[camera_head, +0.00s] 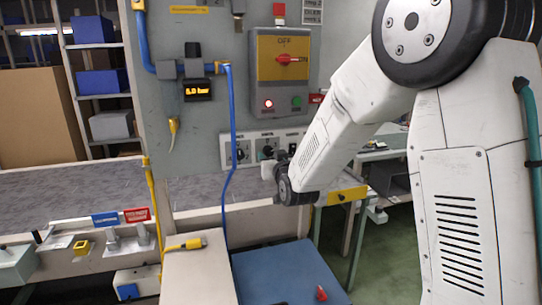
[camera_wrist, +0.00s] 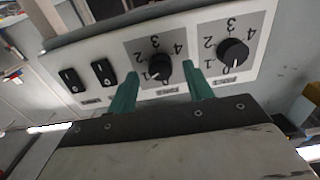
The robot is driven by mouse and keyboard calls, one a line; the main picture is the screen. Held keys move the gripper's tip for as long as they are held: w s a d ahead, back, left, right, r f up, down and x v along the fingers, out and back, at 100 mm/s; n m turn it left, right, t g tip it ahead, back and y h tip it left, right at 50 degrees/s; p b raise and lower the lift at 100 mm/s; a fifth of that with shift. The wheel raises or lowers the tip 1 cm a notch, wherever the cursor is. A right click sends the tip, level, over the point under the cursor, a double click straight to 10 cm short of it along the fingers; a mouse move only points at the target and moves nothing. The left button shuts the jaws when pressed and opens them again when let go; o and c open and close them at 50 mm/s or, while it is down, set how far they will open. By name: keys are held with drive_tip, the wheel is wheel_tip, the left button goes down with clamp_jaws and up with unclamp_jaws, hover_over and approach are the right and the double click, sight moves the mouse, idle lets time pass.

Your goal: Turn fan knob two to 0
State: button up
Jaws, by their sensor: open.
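In the wrist view, my gripper (camera_wrist: 160,72) is open. The labels are too small to read. In the head view, my gripper (camera_head: 268,170) is in front of the middle plate, whose knob (camera_head: 267,152) is partly hidden.
Two black rocker switches (camera_wrist: 88,77) sit left of the knobs in the wrist view. In the head view, a red-handled switch box (camera_head: 284,72) is above the plates. A grey conveyor (camera_head: 75,200) runs below.

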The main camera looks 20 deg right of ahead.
drive_tip(key=shift+w, duration=0.8)
drive_tip(key=c, duration=1)
drive_tip(key=shift+o, duration=0.2)
drive_tip(key=shift+n, duration=0.3)
drive_tip(key=n, duration=1.1)
drive_tip(key=shift+n, duration=0.3)
